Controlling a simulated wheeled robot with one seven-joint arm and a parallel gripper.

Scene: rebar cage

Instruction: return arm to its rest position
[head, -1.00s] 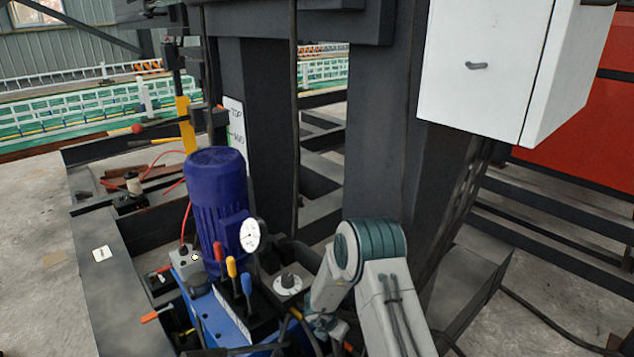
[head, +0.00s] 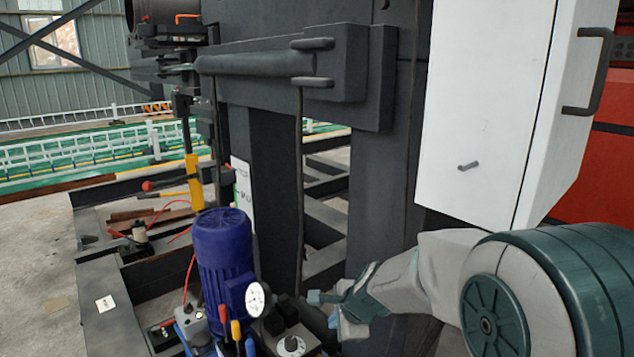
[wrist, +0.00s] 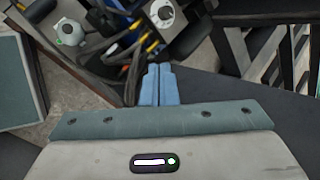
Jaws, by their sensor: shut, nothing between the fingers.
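My gripper (head: 318,298) shows low in the head view, right of the blue motor (head: 222,262) and its round white gauge (head: 257,299). In the wrist view its two blue fingers (wrist: 159,84) lie side by side, shut with nothing between them. My arm reaches in from the lower right of the head view, with a large teal joint in front. The fingers are apart from the levers and knobs in the wrist view, which lie beyond them.
A white cabinet (head: 482,120) with a dark handle hangs above my arm at right. Dark steel columns (head: 385,180) stand behind the gripper. Coloured levers (head: 236,335) and a white dial (head: 291,345) sit by the motor. Open concrete floor (head: 40,270) lies at far left.

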